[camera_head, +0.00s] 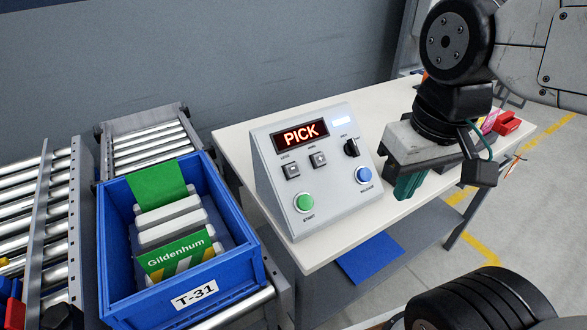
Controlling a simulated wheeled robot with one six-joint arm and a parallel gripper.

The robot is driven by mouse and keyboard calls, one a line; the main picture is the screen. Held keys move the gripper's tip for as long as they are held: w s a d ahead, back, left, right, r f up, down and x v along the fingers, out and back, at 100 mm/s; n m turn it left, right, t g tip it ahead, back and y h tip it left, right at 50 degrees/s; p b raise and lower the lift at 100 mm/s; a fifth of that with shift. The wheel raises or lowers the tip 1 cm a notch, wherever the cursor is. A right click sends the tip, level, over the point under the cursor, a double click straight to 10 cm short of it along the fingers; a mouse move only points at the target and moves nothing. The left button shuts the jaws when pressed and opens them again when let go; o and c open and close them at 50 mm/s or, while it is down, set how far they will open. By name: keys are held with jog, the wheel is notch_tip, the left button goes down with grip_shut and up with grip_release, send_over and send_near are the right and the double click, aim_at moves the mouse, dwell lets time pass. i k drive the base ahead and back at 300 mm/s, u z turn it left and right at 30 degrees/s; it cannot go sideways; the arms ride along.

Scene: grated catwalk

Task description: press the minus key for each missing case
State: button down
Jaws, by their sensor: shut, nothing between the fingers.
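A grey control box (325,190) with a sloped face stands on the white table. Its display (301,135) reads PICK in red. Below the display are two small square grey keys, one on the left (291,171) and one on the right (318,160); their symbols are too small to read. A blue crate (110,240) marked T-31 holds a green and white Gildenhum case (178,256), pale cases (170,222) and a green piece (158,184). My gripper (404,190), with teal fingertips, is shut and empty, right of the box and apart from the keys.
The box also has a green START button (304,203), a blue button (363,175), a black knob (351,148) and a small lit white window (343,120). Roller conveyors (148,140) run at left. Red and pink items (506,122) lie at the table's far right.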

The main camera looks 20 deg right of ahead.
aim_at(292, 170)
jog(key=z, duration=1)
jog(key=k, duration=0.9)
jog(key=z, duration=0.2)
